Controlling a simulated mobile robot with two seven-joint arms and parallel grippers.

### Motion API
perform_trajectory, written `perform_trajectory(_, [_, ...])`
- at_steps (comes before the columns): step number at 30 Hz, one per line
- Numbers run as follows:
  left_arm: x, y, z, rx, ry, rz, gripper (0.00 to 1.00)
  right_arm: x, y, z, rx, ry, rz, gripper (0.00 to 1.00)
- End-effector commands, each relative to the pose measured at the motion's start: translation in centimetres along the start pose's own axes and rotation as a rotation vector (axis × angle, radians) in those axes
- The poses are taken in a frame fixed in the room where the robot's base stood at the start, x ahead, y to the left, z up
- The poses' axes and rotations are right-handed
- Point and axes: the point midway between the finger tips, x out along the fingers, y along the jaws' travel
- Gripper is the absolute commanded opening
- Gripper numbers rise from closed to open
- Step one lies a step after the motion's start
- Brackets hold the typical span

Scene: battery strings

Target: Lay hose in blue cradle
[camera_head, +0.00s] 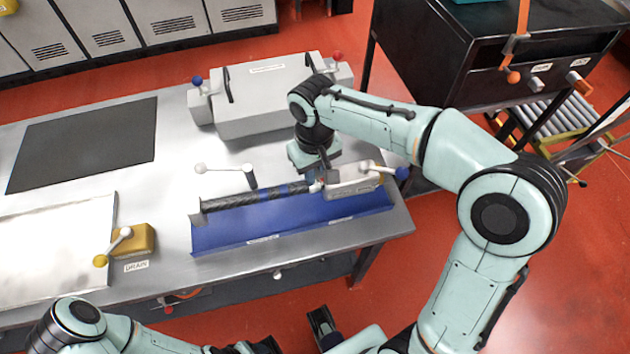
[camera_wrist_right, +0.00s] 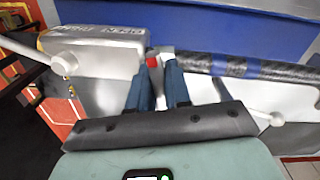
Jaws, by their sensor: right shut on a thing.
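The blue cradle (camera_head: 275,232) is a long trough along the front of the metal bench. The dark hose (camera_head: 232,201) with blue bands lies lengthwise at its rear side; whether it rests on the bottom is unclear. It also shows in the right wrist view (camera_wrist_right: 240,68). My right gripper (camera_head: 318,182) is at the hose's right end, beside a grey valve block (camera_head: 355,187). In the wrist view its fingers (camera_wrist_right: 160,72) close around the pale end piece, near a small red part; the contact is partly hidden. My left arm is at the bottom edge, its gripper not clear.
A grey lidded box (camera_head: 270,95) stands at the back. A yellow drain valve (camera_head: 135,241) and a tray (camera_head: 55,255) are left. A dark mat (camera_head: 85,145) lies behind.

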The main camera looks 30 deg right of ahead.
Motion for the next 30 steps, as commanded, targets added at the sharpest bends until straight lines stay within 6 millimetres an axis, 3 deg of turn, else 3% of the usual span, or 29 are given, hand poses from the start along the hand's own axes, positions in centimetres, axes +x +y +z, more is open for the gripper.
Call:
perform_trajectory(9, [0.7, -0.2, 0.0, -0.001, -0.002, -0.001, 0.66, 3.8, 0.0, 0.0, 0.000, 0.001, 0.001, 0.00])
perform_trajectory(17, [0.6, -0.2, 0.0, -0.001, -0.002, -0.001, 0.66, 4.0, 0.0, 0.0, 0.000, 0.002, 0.000, 0.00])
perform_trajectory(18, [0.6, -0.2, 0.0, -0.001, -0.002, -0.001, 0.66, 4.1, 0.0, 0.1, 0.000, -0.003, 0.001, 0.21])
perform_trajectory(20, [0.6, -0.2, 0.0, -0.001, -0.002, -0.001, 0.66, 4.1, 0.0, 0.1, 0.000, -0.002, 0.001, 0.41])
perform_trajectory(30, [0.6, -0.2, 0.0, -0.001, -0.002, -0.001, 0.66, 3.9, 0.0, 0.0, 0.000, -0.001, 0.000, 0.43])
